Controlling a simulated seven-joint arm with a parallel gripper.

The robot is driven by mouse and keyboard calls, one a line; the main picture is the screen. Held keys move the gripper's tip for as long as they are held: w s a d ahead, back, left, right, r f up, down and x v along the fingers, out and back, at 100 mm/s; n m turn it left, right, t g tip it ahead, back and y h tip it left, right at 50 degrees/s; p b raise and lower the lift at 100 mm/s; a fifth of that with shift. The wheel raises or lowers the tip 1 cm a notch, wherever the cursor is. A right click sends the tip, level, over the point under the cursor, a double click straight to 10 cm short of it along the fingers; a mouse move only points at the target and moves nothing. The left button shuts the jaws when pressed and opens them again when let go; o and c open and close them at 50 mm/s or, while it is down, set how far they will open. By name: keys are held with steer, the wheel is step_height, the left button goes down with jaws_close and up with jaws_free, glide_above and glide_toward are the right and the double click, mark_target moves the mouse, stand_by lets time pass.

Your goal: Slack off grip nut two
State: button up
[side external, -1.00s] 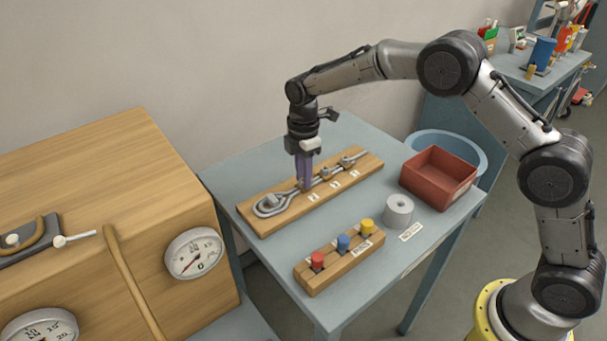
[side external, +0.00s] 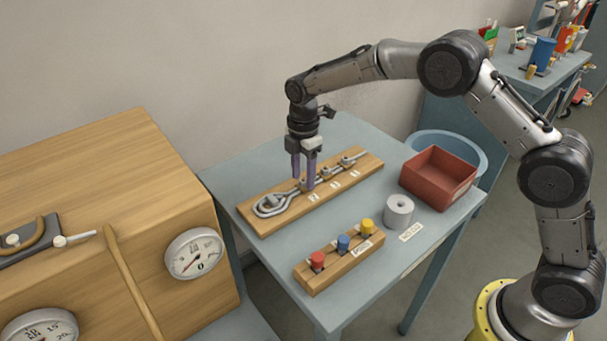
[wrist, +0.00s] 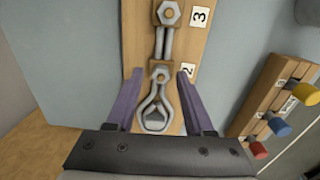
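A wooden board (side external: 262,229) on the table carries a wire rope looped round a thimble (side external: 272,205), with several grips along the rope. In the wrist view, the grip nut beside the tag that reads 2 (wrist: 161,75) sits closest to the loop (wrist: 154,118). Another grip nut (wrist: 168,13) lies beyond it by tag 3 (wrist: 200,16). My gripper (side external: 303,184) points down over the loop end of the rope. Its purple fingers (wrist: 159,73) are open, one on each side of the nearest nut, with visible gaps. The right finger partly covers the 2 tag.
A wooden block with red, blue and yellow knobs (side external: 338,266) stands in front of the board. A wooden cabinet with gauges (side external: 193,254) is at the left.

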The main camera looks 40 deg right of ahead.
mark_target(304, 180)
stand_by(0.3)
step_height(304, 180, up, 14)
steer(key=shift+f, duration=0.15)
stand_by(0.4)
